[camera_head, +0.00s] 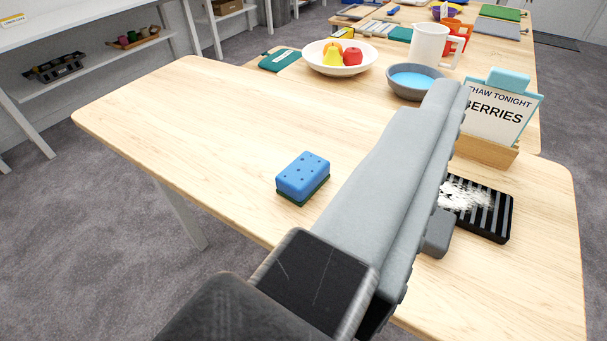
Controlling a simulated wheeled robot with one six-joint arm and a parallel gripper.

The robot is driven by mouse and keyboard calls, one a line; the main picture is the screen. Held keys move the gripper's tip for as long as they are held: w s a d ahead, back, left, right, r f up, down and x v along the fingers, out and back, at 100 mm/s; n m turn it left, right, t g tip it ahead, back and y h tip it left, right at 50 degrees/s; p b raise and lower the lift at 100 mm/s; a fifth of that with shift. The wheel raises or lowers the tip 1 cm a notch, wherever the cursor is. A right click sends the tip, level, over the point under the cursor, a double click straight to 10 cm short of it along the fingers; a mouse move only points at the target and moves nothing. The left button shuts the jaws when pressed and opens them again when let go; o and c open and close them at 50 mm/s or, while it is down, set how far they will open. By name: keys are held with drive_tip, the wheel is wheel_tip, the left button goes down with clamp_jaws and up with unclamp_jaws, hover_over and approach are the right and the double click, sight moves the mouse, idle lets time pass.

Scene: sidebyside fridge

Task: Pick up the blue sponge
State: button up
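The blue sponge (303,173) lies flat on the near wooden table, left of the middle of that table. Its top is blue with dark dots, and its underside is a dark green layer. My gripper (446,93) is a long grey shape that reaches over the table to the right of the sponge. It is apart from the sponge in the picture. Its fingers are seen from behind and overlap, so I cannot tell whether they are open. I see nothing held in it.
A black ridged tray (488,221) with white stuff on it lies at the right. A clipboard sign (497,112) stands behind it. A blue-grey bowl (398,92), a white fruit bowl (316,66) and a white pitcher (428,44) stand farther back. The table left of the sponge is clear.

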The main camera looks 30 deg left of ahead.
drive_tip(key=w+a+f+g+y, duration=0.1)
drive_tip(key=w+a+g, duration=0.25)
drive_tip(key=w, duration=0.35)
drive_tip(key=m+g+h, duration=0.1)
drive_tip(key=g, duration=1.3)
hover_over(303, 168)
wheel_tip(303, 168, down, 11)
wheel_tip(303, 168, down, 16)
drive_tip(key=shift+f, duration=0.15)
drive_tip(key=c, duration=1.1)
